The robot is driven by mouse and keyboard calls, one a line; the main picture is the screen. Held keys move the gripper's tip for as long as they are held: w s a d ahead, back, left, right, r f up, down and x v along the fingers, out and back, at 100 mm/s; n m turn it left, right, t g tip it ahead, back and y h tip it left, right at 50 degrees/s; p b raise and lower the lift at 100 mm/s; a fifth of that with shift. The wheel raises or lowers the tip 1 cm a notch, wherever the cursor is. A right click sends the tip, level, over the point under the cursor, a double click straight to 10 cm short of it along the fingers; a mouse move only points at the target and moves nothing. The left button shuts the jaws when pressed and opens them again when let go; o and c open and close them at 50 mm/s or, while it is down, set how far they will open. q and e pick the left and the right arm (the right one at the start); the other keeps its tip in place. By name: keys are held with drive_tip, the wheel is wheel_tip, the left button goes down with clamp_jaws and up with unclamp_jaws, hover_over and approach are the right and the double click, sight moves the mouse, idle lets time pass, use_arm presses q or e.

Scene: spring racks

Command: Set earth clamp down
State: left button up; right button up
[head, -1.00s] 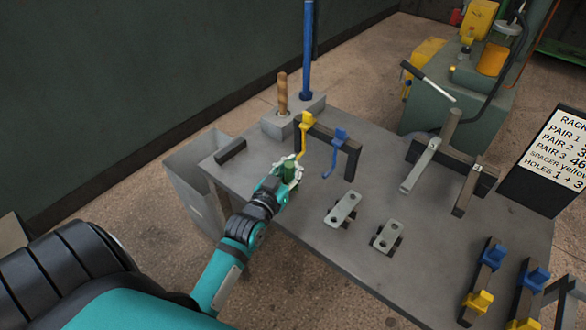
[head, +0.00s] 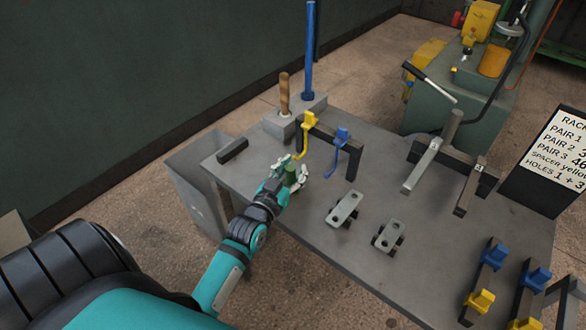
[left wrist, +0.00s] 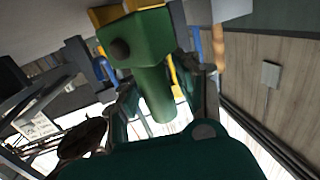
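The green earth clamp (head: 290,174) stands on the grey bench top near its left front edge. My left gripper (head: 294,172) is around it with its fingers spread apart. In the left wrist view the clamp (left wrist: 152,50) fills the middle, with its narrower part (left wrist: 156,95) between the two fingers and a gap beside it. Whether its base fully touches the bench is hidden by the gripper. My right gripper is not in view.
A black rack with a yellow hook (head: 309,122) and a blue hook (head: 342,138) stands just behind the clamp. A dark bar (head: 232,150) lies left. A grey bin (head: 196,185) stands beside the bench.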

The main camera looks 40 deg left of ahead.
use_arm(q)
drive_tip(key=shift+r, duration=0.3)
drive_tip(key=shift+r+p, duration=0.4)
drive_tip(key=shift+r, duration=0.15)
drive_tip(key=s+d+b, duration=0.1)
drive_tip(key=s, duration=1.1)
drive_tip(key=shift+d+b, duration=0.35)
drive_tip(key=shift+d, duration=0.05)
